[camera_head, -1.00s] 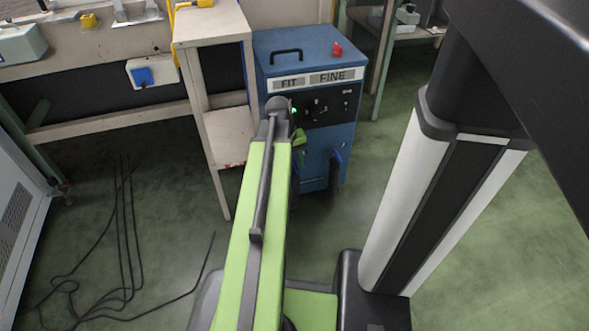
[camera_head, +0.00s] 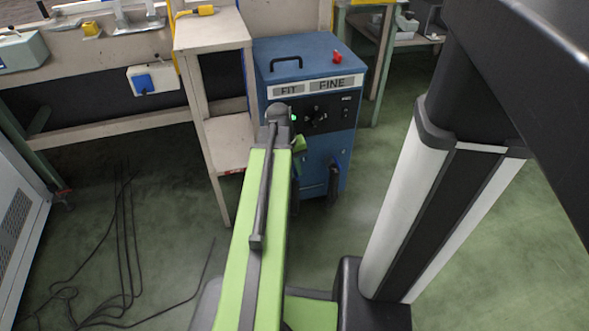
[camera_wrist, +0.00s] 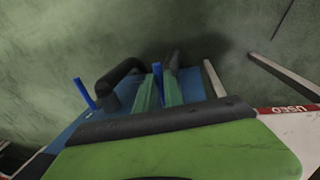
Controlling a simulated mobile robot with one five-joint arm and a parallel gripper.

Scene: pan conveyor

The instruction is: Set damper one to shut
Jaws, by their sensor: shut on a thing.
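A blue cabinet (camera_head: 303,62) marked FIT and FINE stands ahead of my arm in the head view. In the wrist view, my gripper (camera_wrist: 159,88) shows as two green fingers close together, shut on a slim blue lever (camera_wrist: 158,72) that shows between them. A second blue lever (camera_wrist: 84,93) stands apart to the left, beside a thick black hose (camera_wrist: 118,75). Which lever is damper one cannot be told; no damper label is readable. In the head view my arm hides the gripper's tips and part of the cabinet's front.
A beige shelf stand (camera_head: 212,35) is close on the cabinet's left. A bench (camera_head: 105,125) runs behind it along the wall. Black cables (camera_head: 125,240) lie on the green floor at left. A red knob (camera_head: 337,57) sits on the cabinet top.

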